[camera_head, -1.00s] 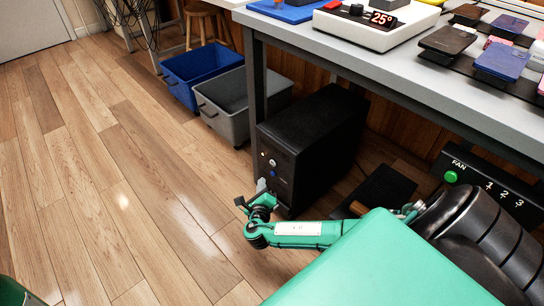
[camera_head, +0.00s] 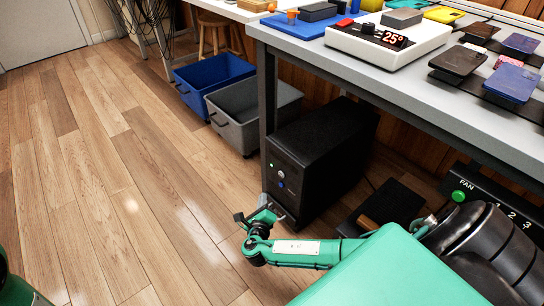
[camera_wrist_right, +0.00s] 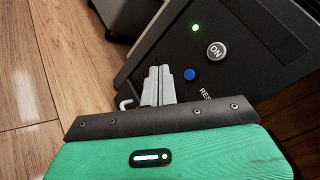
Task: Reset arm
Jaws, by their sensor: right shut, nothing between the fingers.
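My right arm comes in from the right, low over the floor beside the table. My right gripper (camera_head: 262,216) is in front of the lower front of a black computer case (camera_head: 318,150). In the right wrist view the gripper's two grey fingers (camera_wrist_right: 158,85) are together with nothing between them. The case front there shows a green light, a grey ON button (camera_wrist_right: 215,50) and a blue button (camera_wrist_right: 189,74). I cannot tell whether the fingertips touch the case. My left gripper is not in view; only a green piece of mine shows at the lower left edge.
A grey-topped table (camera_head: 420,80) stands at the right, with phones (camera_head: 459,60) and a white device (camera_head: 385,38) reading 25° on it. A blue bin (camera_head: 212,75) and a grey bin (camera_head: 240,128) stand beyond its leg. The wooden floor (camera_head: 100,190) at the left is clear.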

